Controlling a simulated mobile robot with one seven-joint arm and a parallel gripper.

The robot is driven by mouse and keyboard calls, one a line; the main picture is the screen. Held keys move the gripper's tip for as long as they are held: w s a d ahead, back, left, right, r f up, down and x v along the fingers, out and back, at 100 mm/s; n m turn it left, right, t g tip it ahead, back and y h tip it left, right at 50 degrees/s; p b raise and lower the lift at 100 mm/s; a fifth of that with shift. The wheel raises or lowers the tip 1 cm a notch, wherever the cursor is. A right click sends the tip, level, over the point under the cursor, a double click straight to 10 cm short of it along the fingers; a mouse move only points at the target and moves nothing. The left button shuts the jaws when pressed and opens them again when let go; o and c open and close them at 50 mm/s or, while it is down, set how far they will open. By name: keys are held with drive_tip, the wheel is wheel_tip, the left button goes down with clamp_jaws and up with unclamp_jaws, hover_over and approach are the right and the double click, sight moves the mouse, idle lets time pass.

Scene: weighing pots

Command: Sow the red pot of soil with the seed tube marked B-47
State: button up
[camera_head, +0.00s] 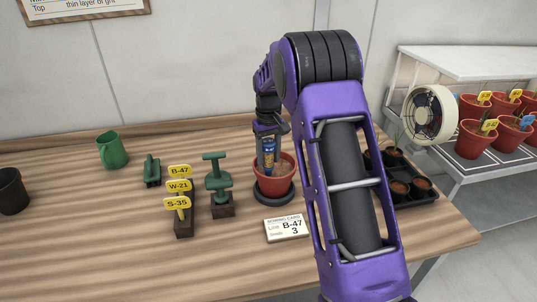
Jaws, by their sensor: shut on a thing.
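The red pot (284,184) of brown soil stands on a dark round base (260,197) near the middle of the table. My gripper (269,144) points down over the pot and is shut on a slim seed tube (269,158) with a blue part. The tube is roughly upright. I cannot tell whether its lower end touches the soil, and no marking on it is readable. A white card (287,228) in front of the pot reads B-47 and 3. Yellow tags B-47 (180,171), W-21 (178,186) and S-35 (177,204) stand on a dark rack (184,226).
A green tool (217,180) on a dark block and another green tool (152,170) stand near the rack. A green mug (112,151) and black cup (12,191) are left. My purple arm partly hides a black tray (430,200) of small pots. A fan (430,114) stands right.

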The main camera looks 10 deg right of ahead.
sight(268, 141)
drive_tip(key=shift+r+p, duration=1.15)
drive_tip(key=shift+r, duration=2.6)
drive_tip(key=o, duration=0.7)
drive_tip(key=c, duration=0.7)
drive_tip(key=w+d, duration=0.5)
drive_tip(key=shift+w+f+b, duration=0.1)
drive_tip(key=shift+f+b, duration=0.2)
drive_tip(key=shift+f, duration=2.85)
